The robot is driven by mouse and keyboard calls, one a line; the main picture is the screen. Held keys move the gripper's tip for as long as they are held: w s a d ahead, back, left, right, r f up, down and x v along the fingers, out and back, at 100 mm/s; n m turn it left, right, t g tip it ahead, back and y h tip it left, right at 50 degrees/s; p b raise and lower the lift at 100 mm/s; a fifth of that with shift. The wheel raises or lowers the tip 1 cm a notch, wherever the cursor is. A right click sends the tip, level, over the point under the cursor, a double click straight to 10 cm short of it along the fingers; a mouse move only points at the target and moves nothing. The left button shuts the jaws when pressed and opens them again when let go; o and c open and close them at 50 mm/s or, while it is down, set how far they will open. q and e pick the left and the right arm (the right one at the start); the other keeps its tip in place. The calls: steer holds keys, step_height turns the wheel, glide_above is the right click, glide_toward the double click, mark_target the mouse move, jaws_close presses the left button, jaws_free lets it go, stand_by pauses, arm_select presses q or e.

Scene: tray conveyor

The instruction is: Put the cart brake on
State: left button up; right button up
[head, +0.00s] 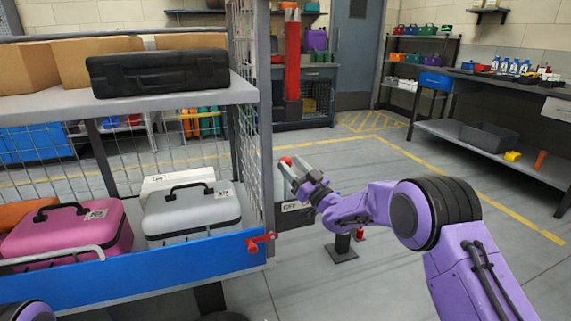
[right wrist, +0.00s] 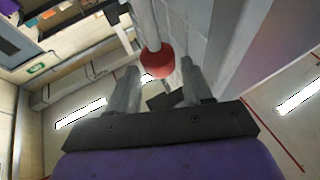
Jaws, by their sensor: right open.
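The cart (head: 252,110) stands at the left, with grey posts, mesh sides and loaded shelves. A brake lever with a red knob (head: 286,160) stands beside its right post; a dark box (head: 296,213) below has a pale label that seems to read OFF. My right gripper (head: 296,172) is open at the lever, just below the knob. In the right wrist view, the red knob (right wrist: 158,61) on a pale rod shows between the open fingers (right wrist: 158,88); I cannot tell if they touch it. My left gripper is out of view.
A grey case (head: 191,213) and a pink case (head: 70,235) lie on the lower shelf, a black case (head: 158,73) on the upper. A red handle (head: 260,242) juts from the blue shelf edge. A workbench (head: 480,140) stands right; the floor between is mostly clear.

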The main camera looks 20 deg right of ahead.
mark_target(289, 159)
steer(key=x, duration=0.3)
steer(key=shift+w, duration=0.2)
jaws_close()
steer(key=shift+d+m+t+h, duration=0.3)
steer(key=shift+d+m, duration=0.2)
steer(key=d+f+m+t+h+b, duration=0.1)
steer(key=d+f+m+h, duration=0.1)
steer(key=d+m+h, duration=0.2)
steer(key=d+f+m+t+h+b, duration=0.2)
steer(key=d+f+m+h, duration=0.1)
steer(key=d+m, duration=0.6)
steer(key=shift+w+d+f+h, duration=0.25)
steer(key=shift+f+h, duration=0.1)
steer(key=shift+h, duration=0.25)
